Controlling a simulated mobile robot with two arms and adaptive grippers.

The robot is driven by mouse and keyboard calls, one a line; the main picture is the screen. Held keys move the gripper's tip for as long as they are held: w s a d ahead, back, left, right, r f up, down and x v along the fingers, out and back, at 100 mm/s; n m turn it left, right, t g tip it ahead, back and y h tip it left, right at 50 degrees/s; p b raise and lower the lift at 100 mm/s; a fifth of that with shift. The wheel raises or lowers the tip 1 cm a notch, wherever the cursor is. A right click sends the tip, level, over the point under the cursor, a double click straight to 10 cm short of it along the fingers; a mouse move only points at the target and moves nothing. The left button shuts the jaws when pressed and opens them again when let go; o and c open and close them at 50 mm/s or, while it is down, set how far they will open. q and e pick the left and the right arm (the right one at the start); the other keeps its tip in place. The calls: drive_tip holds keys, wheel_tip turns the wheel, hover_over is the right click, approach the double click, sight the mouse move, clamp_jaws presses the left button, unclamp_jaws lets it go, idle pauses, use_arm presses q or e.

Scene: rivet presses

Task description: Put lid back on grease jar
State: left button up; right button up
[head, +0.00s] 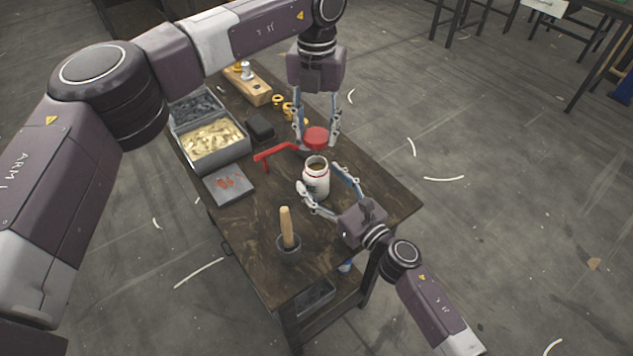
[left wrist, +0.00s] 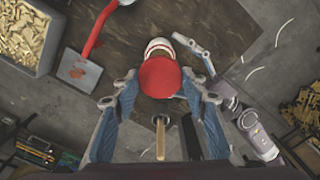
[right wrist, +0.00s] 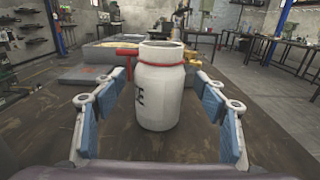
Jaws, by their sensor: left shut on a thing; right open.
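The white grease jar (head: 316,184) stands upright and open on the table, with brown content showing at its mouth and a red ring round its neck. My left gripper (head: 317,142) is shut on the round red lid (head: 316,138), holding it above the table just beyond the jar in the head view. In the left wrist view, the lid (left wrist: 159,77) hides part of the jar (left wrist: 158,46). My right gripper (head: 320,179) is open, its fingers on either side of the jar. In the right wrist view, the jar (right wrist: 160,95) stands between the fingers with visible gaps.
A red-handled tool (head: 272,154) lies left of the jar. A wooden handle (head: 286,222) rises from a dark holder near the front. A crate of brass pieces (head: 240,153), a stained grey plate (head: 222,193) and a black box (head: 260,126) occupy the left side. The table's right corner is clear.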

drive_tip(key=shift+x, duration=1.05)
drive_tip(key=shift+c, duration=0.7)
drive_tip(key=c, duration=1.7)
use_arm(q)
hover_over(317, 157)
drive_tip(key=s, duration=0.2)
drive_tip(key=shift+s+f, duration=0.15)
drive_tip(key=shift+f, duration=2.3)
use_arm(e)
drive_tip(key=shift+o, duration=0.2)
use_arm(q)
drive_tip(key=shift+f, duration=0.9)
drive_tip(key=shift+f, duration=0.6)
use_arm(e)
clamp_jaws()
